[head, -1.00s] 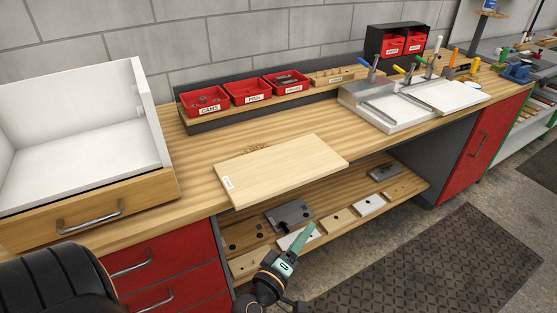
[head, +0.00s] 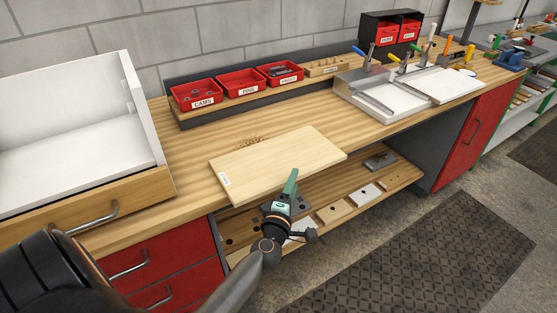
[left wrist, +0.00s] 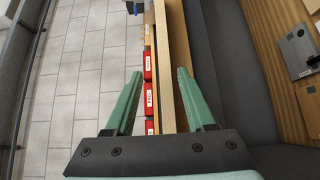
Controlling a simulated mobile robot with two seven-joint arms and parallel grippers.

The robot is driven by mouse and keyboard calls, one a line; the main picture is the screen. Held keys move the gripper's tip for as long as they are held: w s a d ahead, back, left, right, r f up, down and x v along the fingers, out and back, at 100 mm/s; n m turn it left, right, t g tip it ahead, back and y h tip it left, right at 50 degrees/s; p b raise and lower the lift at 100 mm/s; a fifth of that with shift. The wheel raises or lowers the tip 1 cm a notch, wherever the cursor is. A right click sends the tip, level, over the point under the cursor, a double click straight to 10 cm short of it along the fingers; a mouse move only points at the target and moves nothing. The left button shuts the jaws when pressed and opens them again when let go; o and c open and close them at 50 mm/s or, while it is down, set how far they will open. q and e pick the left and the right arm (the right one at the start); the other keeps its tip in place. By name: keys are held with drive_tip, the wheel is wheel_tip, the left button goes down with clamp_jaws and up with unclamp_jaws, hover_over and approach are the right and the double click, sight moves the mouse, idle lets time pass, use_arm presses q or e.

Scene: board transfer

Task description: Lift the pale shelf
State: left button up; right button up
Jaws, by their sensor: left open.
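The pale shelf (head: 270,162) is a light wooden board with a small white label at its left end. It lies flat on the workbench (head: 195,150), its near edge out at the bench front. My left gripper (head: 291,180), with green fingers, is just in front of that near edge. In the left wrist view the left gripper (left wrist: 160,73) is open, and the edge of the pale shelf (left wrist: 160,55) runs between the finger lines. I see no contact, and the gap to the edge is hard to judge. My right gripper is not in view.
A white open-topped cabinet (head: 75,125) stands at the left. Red bins (head: 240,87) line the back, and a white fixture (head: 390,100) with clamps stands at the right. A lower shelf (head: 405,178) with small blocks is below. Bench top right of the board is clear.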

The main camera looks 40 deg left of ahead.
sight(278, 160)
use_arm(q)
drive_tip(key=x, duration=0.3)
drive_tip(key=b+x, duration=0.1)
drive_tip(key=x, duration=0.1)
drive_tip(key=shift+f, duration=0.35)
clamp_jaws()
idle(0.3)
drive_tip(key=shift+w+r, duration=0.1)
drive_tip(key=shift+r, duration=0.15)
